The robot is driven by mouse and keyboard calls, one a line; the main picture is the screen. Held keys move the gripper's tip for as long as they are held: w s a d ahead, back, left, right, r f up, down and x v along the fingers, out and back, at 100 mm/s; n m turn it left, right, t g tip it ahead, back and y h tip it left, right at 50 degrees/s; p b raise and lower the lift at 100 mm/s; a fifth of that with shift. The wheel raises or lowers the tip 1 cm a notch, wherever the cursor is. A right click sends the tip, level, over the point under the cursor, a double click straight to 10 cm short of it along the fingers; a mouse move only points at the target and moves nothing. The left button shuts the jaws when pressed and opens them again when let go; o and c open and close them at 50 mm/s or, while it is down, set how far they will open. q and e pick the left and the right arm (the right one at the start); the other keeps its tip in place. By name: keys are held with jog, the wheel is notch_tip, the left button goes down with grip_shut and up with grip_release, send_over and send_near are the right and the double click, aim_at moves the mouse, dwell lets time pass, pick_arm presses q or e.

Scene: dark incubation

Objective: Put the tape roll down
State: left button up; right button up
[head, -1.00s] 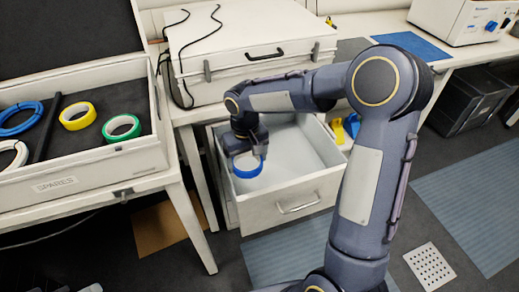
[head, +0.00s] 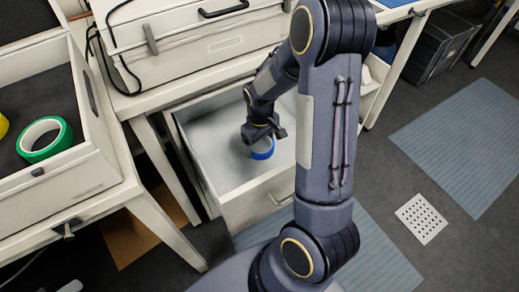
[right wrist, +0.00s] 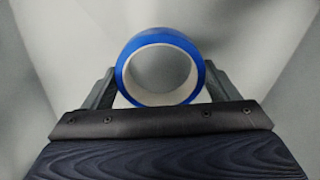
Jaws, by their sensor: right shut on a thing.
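A blue tape roll (head: 263,149) with a white core is held by my right gripper (head: 262,138) inside the open drawer (head: 205,135). In the right wrist view the roll (right wrist: 160,67) sits between the two fingers (right wrist: 160,90), its round opening facing the camera. The drawer's pale interior fills the background there. Whether the roll touches the drawer floor I cannot tell. My left gripper is not in view.
A white case (head: 200,45) stands on the bench above the drawer. At left, an open white case holds a green tape roll (head: 44,139) and part of a yellow one (head: 3,125). The visible drawer floor around the roll looks clear.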

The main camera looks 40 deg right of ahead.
aim_at(260, 150)
jog(key=shift+f+b, duration=0.35)
jog(key=shift+f, duration=1.6)
jog(key=shift+f, duration=0.15)
jog(key=o, duration=0.9)
